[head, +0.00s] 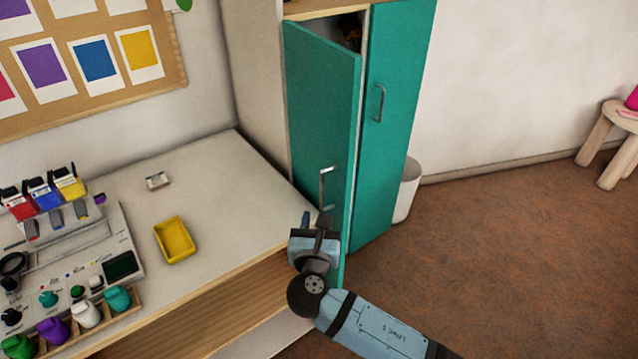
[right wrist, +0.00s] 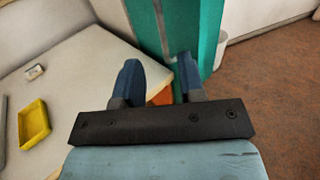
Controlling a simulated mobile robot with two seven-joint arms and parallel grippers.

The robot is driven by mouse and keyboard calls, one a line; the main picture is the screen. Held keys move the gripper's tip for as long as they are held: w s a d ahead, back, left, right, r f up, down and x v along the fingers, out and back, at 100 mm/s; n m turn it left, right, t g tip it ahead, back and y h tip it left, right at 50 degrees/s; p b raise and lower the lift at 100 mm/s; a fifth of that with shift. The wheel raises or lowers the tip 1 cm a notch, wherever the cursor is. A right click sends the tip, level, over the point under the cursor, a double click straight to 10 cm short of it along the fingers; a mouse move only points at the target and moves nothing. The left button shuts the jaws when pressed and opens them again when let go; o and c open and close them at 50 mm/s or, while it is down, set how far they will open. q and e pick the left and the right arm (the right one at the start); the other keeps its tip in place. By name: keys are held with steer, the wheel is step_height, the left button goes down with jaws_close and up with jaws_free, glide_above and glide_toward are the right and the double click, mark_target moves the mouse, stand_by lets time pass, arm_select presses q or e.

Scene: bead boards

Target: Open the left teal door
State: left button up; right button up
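The left teal door (head: 320,110) of the tall cabinet stands ajar, its free right edge swung outward and a dark gap showing at the top. Its grey bar handle (head: 323,188) is on the outer face near the free edge. The right teal door (head: 395,120) looks shut. My right gripper (head: 316,222) is just below the left door's handle, close to the door's lower front. In the right wrist view its two fingers (right wrist: 160,80) are apart, with nothing clearly held; teal panels show beyond them. Whether a finger touches the door I cannot tell. My left gripper is not in view.
A white desk (head: 215,190) with a wooden front adjoins the cabinet at left, holding a yellow tray (head: 174,240) and several paint bottles. A white bin (head: 407,190) stands right of the cabinet. A wooden stool (head: 610,145) is far right; the brown floor between is clear.

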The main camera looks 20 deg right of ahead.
mark_target(322, 186)
steer(key=x, duration=1.2)
jaws_close()
